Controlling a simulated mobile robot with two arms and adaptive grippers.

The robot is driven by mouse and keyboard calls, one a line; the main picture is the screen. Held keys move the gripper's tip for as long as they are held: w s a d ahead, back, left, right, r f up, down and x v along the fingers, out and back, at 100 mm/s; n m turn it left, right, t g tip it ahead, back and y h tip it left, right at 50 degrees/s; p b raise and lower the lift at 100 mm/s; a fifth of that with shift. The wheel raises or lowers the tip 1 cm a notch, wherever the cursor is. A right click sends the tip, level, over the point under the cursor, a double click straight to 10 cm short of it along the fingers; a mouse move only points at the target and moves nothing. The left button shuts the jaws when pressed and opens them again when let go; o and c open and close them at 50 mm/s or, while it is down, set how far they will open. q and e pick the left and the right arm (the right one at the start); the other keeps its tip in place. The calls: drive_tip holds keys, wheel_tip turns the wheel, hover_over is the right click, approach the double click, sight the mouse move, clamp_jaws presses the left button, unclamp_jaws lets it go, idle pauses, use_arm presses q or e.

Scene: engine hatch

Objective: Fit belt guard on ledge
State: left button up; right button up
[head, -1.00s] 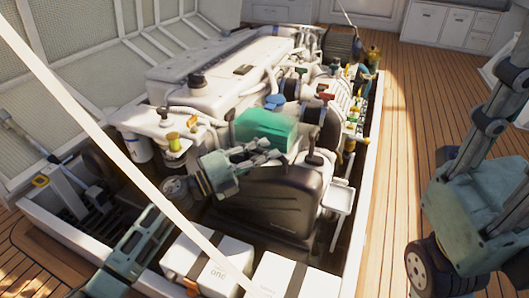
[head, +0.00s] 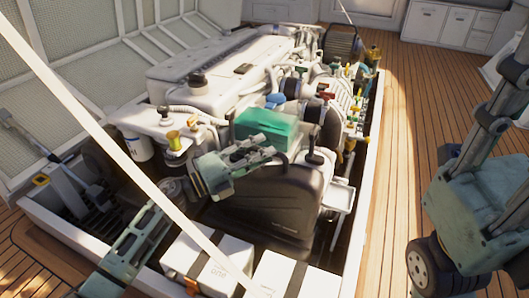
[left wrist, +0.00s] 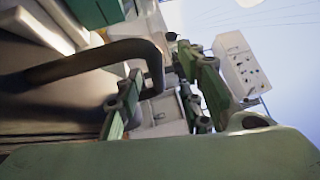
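The belt guard (head: 262,208) is a dark housing with a loop handle on top. It stands upright at the near end of the engine, inside the hatch. I cannot tell whether it rests on the ledge, as its underside is hidden. My left gripper (head: 262,150) is at the top of the guard, beside the handle. In the left wrist view the dark handle (left wrist: 130,48) curves close to the left finger, and a clear gap shows between the fingers of my left gripper (left wrist: 163,85).
The white engine (head: 225,75) fills the hatch behind the guard. A green box (head: 265,127) sits just behind the left gripper. White strapped boxes (head: 205,262) stand in front. A small white tray (head: 340,197) is to the right.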

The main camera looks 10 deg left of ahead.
use_arm(q)
drive_tip(key=v, duration=1)
drive_tip(key=shift+s+a, duration=0.2)
drive_tip(key=shift+a, duration=0.1)
drive_tip(key=shift+r, duration=0.1)
